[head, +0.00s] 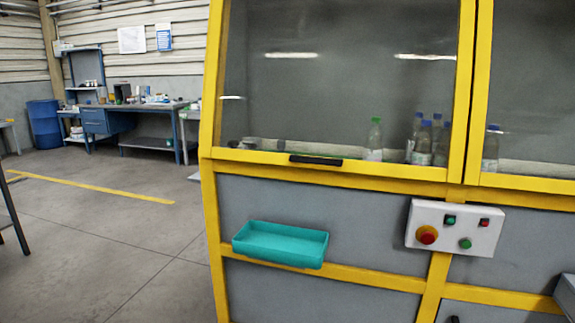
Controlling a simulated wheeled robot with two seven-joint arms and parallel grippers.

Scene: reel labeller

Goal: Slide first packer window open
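The packer's first window (335,85) is a large clear pane in a yellow frame, in the middle of the head view. It appears closed, with its lower edge down on the yellow rail. A black handle (316,160) sits on that lower yellow bar. Behind the pane stand several bottles, one with a green cap (375,140) and others with blue caps (423,143). A second window (530,80) is cut off at the right edge. Neither of my grippers is in the head view.
A teal tray (281,260) juts out from the panel below the window. Open floor (110,235) lies to the left; a workbench (135,108) and blue barrel (43,124) stand far back.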

